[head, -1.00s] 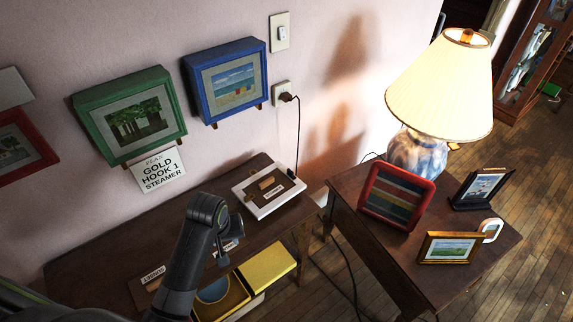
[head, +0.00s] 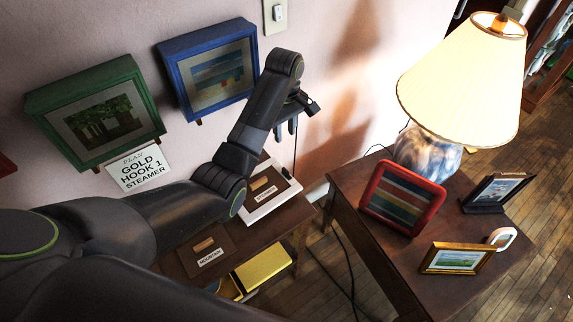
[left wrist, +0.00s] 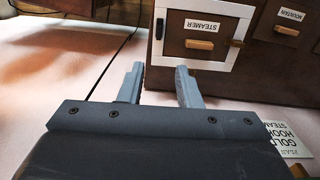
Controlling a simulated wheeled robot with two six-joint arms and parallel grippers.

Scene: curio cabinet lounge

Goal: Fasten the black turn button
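A small black turn button (left wrist: 159,28) shows in the left wrist view, upright on the left side of the white frame (left wrist: 152,48) around the brown STEAMER door (left wrist: 196,38). A dark piece also shows at the frame's right side; I cannot tell what it is. My left gripper (head: 287,128) points down beyond the door, near the wall. In the left wrist view my left gripper (left wrist: 160,78) is open and empty, apart from the button.
A MOUNTAIN panel (head: 210,250) sits beside the STEAMER one. Green (head: 95,112) and blue (head: 208,68) frames hang on the wall. A black cord (left wrist: 120,48) runs close by. The right table holds a lamp (head: 465,80) and several picture frames.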

